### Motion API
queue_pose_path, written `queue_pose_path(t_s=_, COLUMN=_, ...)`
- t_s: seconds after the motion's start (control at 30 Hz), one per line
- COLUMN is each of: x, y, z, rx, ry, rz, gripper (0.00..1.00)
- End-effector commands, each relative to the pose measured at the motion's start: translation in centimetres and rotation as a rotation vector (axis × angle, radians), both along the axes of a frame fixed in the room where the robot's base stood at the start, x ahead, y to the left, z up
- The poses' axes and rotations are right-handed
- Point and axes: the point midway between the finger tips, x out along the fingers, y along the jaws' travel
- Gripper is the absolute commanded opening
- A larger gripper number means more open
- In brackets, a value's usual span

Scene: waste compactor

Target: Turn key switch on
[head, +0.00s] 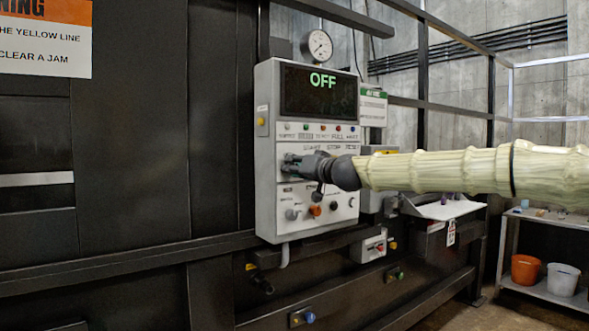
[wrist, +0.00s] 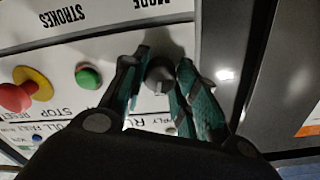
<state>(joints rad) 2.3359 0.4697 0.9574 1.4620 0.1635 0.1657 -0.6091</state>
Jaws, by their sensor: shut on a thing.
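The light grey control panel (head: 264,150) carries a dark display (head: 318,92) reading "OFF" in green. My gripper (head: 291,163) is at the left of the panel's middle row, its fingers against the panel face. In the wrist view my gripper (wrist: 160,90) has its green fingers on both sides of a dark grey round knob (wrist: 158,72), apparently the key switch, and is shut on it. The fingers cover part of the knob, and its turned position cannot be read. In the head view the gripper and arm hide the knob.
In the wrist view a green button (wrist: 88,77) and a red button with a yellow ring (wrist: 17,97) sit left of the fingers. Below my gripper, the panel has an orange knob (head: 315,210) and a grey knob (head: 291,214). A gauge (head: 318,45) stands above.

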Motion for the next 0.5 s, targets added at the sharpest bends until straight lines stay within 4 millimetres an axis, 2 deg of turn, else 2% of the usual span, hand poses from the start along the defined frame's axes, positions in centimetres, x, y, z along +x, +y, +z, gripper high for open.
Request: queue_pose_path(t_s=0.5, x=0.12, y=-0.21, z=0.04, rx=0.388, ry=0.279, rz=-0.001, gripper=0.06)
